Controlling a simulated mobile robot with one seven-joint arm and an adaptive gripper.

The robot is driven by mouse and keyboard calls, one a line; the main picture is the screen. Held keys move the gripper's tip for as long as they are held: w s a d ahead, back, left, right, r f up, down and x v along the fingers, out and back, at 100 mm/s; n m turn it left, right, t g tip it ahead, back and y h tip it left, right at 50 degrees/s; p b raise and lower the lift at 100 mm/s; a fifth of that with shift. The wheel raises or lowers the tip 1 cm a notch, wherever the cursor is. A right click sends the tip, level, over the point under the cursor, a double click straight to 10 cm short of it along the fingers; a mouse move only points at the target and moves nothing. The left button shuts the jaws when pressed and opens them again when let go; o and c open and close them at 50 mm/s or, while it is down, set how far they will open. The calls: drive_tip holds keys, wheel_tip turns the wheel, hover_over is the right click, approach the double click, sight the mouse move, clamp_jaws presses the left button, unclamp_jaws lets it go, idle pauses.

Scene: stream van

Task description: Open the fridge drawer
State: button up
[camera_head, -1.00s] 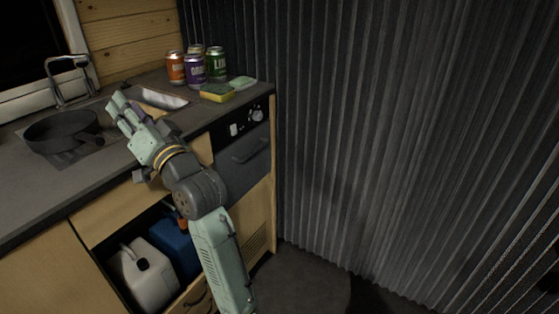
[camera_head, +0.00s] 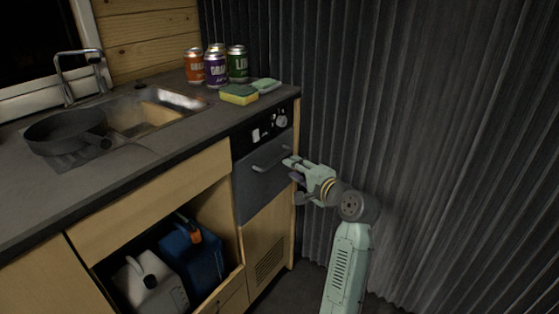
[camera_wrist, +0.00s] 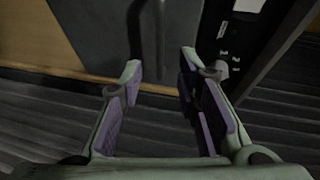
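The fridge drawer (camera_head: 260,186) has a dark grey front under the right end of the counter and looks shut. Its bar handle (camera_head: 268,162) runs across the upper part of the front. My gripper (camera_head: 291,168) is at the right end of the handle, in front of the drawer. In the wrist view my gripper (camera_wrist: 160,64) is open, fingers spread and nothing between them. The dark drawer front (camera_wrist: 95,30) and the handle (camera_wrist: 161,25) show just beyond the fingertips. I see no clear contact.
A control panel with knobs (camera_head: 281,122) is above the drawer. Cans (camera_head: 215,70), a sponge (camera_head: 239,95) and a pan (camera_head: 66,131) stand on the counter. An open cupboard below holds a white canister (camera_head: 150,290) and a blue one (camera_head: 190,262). A corrugated wall (camera_head: 430,130) closes the right side.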

sight(279, 160)
drive_tip(key=x, duration=0.8)
drive_tip(key=shift+p, duration=0.3)
clamp_jaws()
idle(0.4)
